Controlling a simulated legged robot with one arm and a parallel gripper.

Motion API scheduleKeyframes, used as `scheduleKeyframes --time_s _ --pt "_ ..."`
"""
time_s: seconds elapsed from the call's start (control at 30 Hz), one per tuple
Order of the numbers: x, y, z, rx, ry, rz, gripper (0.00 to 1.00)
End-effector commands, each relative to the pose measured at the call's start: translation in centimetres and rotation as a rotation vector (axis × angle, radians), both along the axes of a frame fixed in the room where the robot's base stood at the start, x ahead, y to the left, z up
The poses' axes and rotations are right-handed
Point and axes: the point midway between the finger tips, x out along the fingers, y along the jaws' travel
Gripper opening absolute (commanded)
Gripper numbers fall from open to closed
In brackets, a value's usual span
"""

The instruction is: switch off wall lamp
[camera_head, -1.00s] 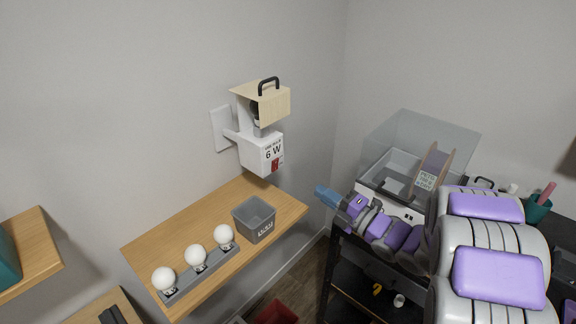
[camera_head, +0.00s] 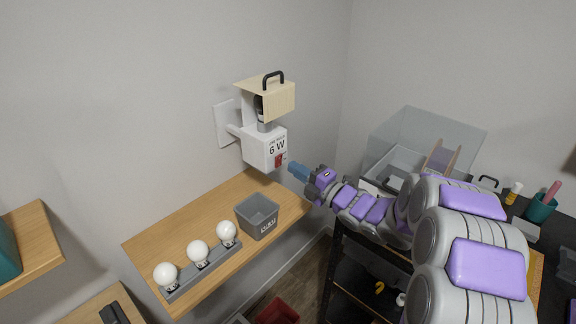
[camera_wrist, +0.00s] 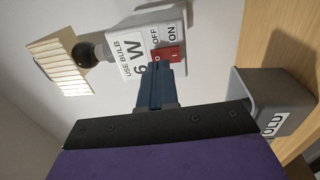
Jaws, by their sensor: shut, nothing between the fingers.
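The wall lamp (camera_head: 262,146) is a white box on a wall plate, marked 6 W, with a beige shade (camera_head: 264,99) and a black handle on top. Its red rocker switch (camera_wrist: 168,54) shows in the wrist view beside the OFF and ON labels, and on the box front in the head view (camera_head: 279,160). My gripper (camera_head: 292,167) is shut and empty, its blue fingers pointing at the switch from the right. In the wrist view the fingertips (camera_wrist: 156,68) overlap the switch's lower left edge; I cannot tell whether they touch it.
A wooden shelf (camera_head: 185,238) below the lamp holds a grey bin (camera_head: 257,216) and a rack (camera_head: 205,272) with three white bulbs. The bin shows close to the gripper in the wrist view (camera_wrist: 265,105). A clear-lidded box (camera_head: 425,140) stands behind my arm.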

Motion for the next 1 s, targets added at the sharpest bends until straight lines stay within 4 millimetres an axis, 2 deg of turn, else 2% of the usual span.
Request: scheduleKeyframes --time_s 0.1,0.33,1.0 --pt "0.9 1.3 0.1 0.005 0.0 0.003 0.0" --pt "1.9 2.5 0.3 0.002 0.001 0.0 0.0" --pt "2.5 3.2 1.0 -0.048 0.034 0.002 0.0"
